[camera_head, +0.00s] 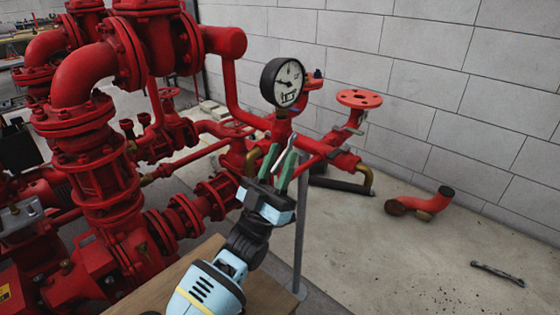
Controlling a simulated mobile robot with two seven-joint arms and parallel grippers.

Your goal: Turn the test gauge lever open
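The round test gauge (283,82) has a white dial and a black rim, and stands on red pipework in the middle of the camera_head view. Below it, a thin pale grey piece (284,156), possibly the test gauge lever, shows between the fingers of my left gripper (281,163). The gripper points up and away, with its green-faced fingers apart. I cannot tell whether either finger touches the pale piece. The gripper hides part of the pipe fittings behind it. My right gripper is not in view.
Large red pipes and flanges (95,170) fill the left side. A wooden surface (160,292) is at the bottom. A loose red elbow (420,203) and a wrench (497,273) lie on the open floor at right, before a block wall.

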